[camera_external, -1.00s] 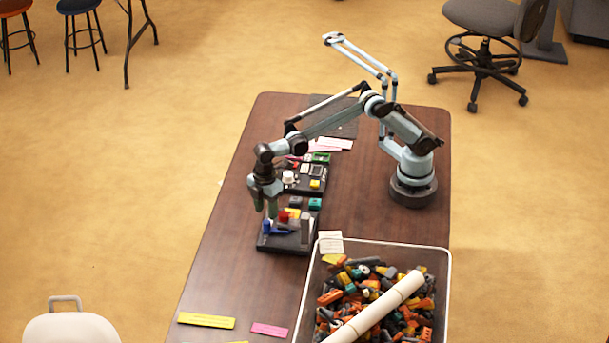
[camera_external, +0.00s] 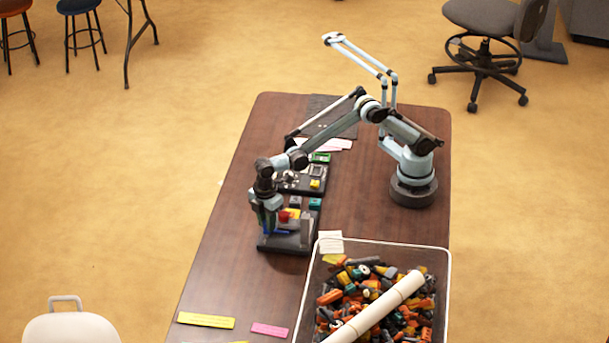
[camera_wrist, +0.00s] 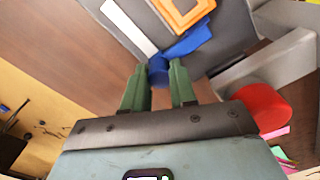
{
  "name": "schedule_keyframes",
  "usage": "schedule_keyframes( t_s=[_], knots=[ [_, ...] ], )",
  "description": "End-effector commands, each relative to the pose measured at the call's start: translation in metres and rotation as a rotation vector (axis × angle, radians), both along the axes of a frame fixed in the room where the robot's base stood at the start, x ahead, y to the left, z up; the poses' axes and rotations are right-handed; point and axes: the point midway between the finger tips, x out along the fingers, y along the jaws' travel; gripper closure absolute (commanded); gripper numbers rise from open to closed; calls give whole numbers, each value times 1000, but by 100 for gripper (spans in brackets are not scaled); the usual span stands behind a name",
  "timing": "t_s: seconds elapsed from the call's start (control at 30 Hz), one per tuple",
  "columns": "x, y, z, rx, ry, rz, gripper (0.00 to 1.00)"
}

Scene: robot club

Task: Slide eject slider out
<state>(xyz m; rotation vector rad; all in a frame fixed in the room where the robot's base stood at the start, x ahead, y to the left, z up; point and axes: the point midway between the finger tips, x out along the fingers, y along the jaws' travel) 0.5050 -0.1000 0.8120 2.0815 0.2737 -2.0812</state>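The eject slider appears to be the blue piece (camera_wrist: 188,42) on a dark grey base (camera_wrist: 236,22), with a rounded blue knob (camera_wrist: 158,70) at its near end. My gripper (camera_wrist: 159,68) has its two green fingers on either side of this knob. The knob fills the narrow gap between the fingertips, so the gripper looks shut on it. The external view shows my gripper (camera_external: 267,228) low over the left part of the black device (camera_external: 285,246). The fingers partly hide the blue piece there.
A red round button (camera_wrist: 266,106) and a grey upright block (camera_wrist: 275,62) stand close to the right of my fingers. More small devices (camera_external: 300,180) lie behind. A bin of loose parts (camera_external: 450,285) stands at the front right. The table (camera_external: 225,255) is clear to the left.

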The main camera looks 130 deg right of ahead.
Motion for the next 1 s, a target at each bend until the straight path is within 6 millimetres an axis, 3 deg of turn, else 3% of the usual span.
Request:
schedule_keyframes(
  t_s=[0.03, 0.13, 1.0],
  knots=[
    [0, 0, 0, 1, 0, 0, 83],
    [0, 0, 0, 1, 0, 0, 96],
    [-25, -25, 1, 0, 2, -1, 96]
  ],
)
